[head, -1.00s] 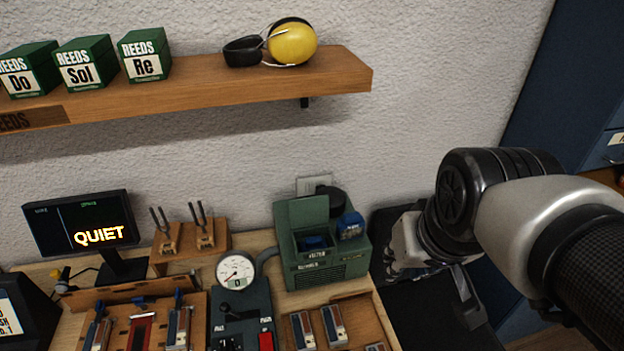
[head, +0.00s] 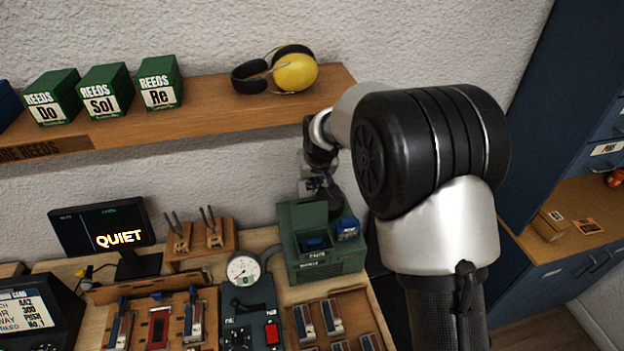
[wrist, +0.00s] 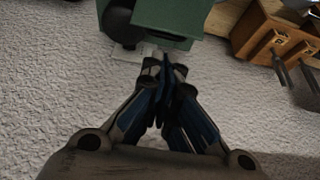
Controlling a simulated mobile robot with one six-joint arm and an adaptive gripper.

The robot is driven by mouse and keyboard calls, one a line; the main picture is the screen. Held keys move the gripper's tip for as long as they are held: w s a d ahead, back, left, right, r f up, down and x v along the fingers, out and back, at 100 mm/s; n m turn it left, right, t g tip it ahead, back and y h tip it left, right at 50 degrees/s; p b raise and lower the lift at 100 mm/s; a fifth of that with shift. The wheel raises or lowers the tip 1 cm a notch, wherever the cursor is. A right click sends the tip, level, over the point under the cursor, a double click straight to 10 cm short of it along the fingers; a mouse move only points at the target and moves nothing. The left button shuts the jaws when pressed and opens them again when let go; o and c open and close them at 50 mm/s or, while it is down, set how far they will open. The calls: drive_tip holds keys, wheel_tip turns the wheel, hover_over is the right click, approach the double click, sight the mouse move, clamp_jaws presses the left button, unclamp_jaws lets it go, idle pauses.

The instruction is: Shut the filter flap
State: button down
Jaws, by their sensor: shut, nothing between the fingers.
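The green machine (head: 325,264) stands at the back of the bench against the wall. Its filter flap (head: 308,214) stands up, open, at the rear of the top opening. A blue piece (head: 313,243) sits inside the opening. My gripper (head: 330,197) is behind and above the machine, close to the flap, partly hidden by my arm. In the wrist view, my shut, empty fingers (wrist: 165,68) point at the green flap (wrist: 168,18). I cannot tell whether they touch it.
A blue block (head: 347,229) sits on the machine's right side. The shelf (head: 210,107) above holds green reed boxes and yellow ear defenders (head: 294,72). Tuning forks (head: 210,225), a round gauge (head: 243,268) and a monitor (head: 105,236) stand to the left.

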hover_over(309, 212)
drive_tip(key=w, duration=0.3)
wheel_tip(309, 212, down, 8)
drive_tip(key=shift+w+f+b, duration=0.1)
drive_tip(key=shift+f+b, duration=0.05)
drive_tip(key=shift+b, duration=0.25)
